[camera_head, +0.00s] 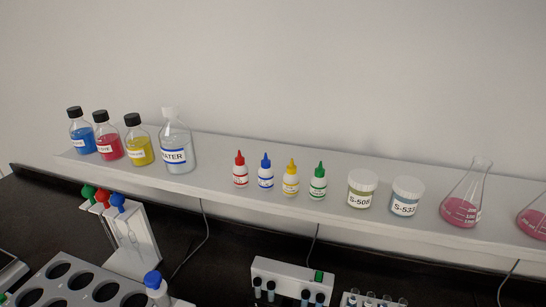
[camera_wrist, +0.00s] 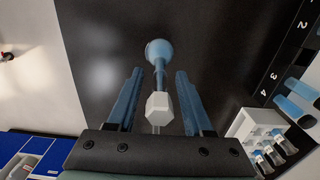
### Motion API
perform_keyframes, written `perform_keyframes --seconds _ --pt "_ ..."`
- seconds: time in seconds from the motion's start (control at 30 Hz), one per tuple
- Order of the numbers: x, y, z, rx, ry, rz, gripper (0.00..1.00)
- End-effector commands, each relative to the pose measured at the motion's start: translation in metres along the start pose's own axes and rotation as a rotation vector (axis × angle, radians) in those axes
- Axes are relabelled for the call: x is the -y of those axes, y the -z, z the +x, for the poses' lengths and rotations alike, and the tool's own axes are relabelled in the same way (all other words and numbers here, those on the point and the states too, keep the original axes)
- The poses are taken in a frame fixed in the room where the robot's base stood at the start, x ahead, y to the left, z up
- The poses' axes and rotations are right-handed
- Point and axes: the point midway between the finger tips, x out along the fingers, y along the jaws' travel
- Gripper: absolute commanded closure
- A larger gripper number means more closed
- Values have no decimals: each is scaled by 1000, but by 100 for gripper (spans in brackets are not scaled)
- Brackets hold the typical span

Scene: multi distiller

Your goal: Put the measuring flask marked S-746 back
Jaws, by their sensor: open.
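In the wrist view, a flask-like vessel (camera_wrist: 159,52) with a round blue bulb, a thin neck and a pale hexagonal stopper (camera_wrist: 159,108) is on the dark bench. I cannot read any S-746 mark on it. My gripper (camera_wrist: 158,82) is open, its two blue fingers on either side of the neck and stopper, with visible gaps. The bulb lies beyond the fingertips. The head view shows neither my gripper nor this vessel.
In the head view, a white shelf (camera_head: 340,222) carries bottles, droppers, jars and conical flasks (camera_head: 462,210). Below are a pipette stand (camera_head: 140,250) and a grey holed rack (camera_head: 90,275). In the wrist view, a white vial rack (camera_wrist: 252,124) stands at right and blue bins (camera_wrist: 12,145) at lower left.

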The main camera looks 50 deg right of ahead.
Motion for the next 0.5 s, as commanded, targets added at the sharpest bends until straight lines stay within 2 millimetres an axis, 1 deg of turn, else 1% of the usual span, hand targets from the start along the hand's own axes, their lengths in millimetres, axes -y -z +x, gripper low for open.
perform_keyframes --seconds 0.17,0.5 --pt "1 -1 -20 2 4 -1 49" --pt "1 -1 -89 3 4 -1 49"
